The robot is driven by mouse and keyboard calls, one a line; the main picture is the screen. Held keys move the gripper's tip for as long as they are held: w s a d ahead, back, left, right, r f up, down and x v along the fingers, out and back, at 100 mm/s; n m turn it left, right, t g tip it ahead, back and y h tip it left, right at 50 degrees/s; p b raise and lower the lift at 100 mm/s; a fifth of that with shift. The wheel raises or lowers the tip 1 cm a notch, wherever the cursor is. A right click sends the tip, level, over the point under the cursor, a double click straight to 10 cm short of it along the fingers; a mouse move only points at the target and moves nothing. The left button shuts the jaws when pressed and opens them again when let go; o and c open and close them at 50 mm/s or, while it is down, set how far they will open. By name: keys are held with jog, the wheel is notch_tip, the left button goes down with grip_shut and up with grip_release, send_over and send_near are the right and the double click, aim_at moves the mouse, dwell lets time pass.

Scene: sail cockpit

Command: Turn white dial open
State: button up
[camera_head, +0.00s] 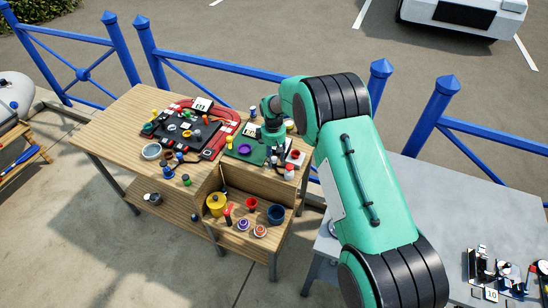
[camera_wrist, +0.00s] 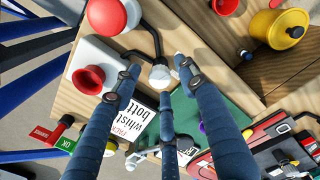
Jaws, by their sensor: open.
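A small white round knob (camera_wrist: 160,77), which looks like the white dial, shows in the wrist view on the wooden top next to the green board (camera_wrist: 207,118). My gripper (camera_wrist: 157,90) has three blue fingers spread apart around it in the picture. The gap between fingertips and knob is hard to judge, and I see no clear contact. In the head view my gripper (camera_head: 273,137) is over the right end of the wooden bench (camera_head: 117,117), by the green board (camera_head: 247,149). The dial cannot be made out there, probably hidden by the gripper.
A white box with a red knob (camera_wrist: 88,79) and a large red knob (camera_wrist: 107,16) stand close left of my fingers. A printed white card (camera_wrist: 139,121) lies below. A yellow pot (camera_head: 216,203) sits on the lower shelf. Blue railings (camera_head: 220,68) run behind.

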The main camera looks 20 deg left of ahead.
aim_at(274, 159)
notch_tip(274, 159, up, 12)
jog(key=shift+s, duration=0.2)
dwell(0.4)
dwell(0.5)
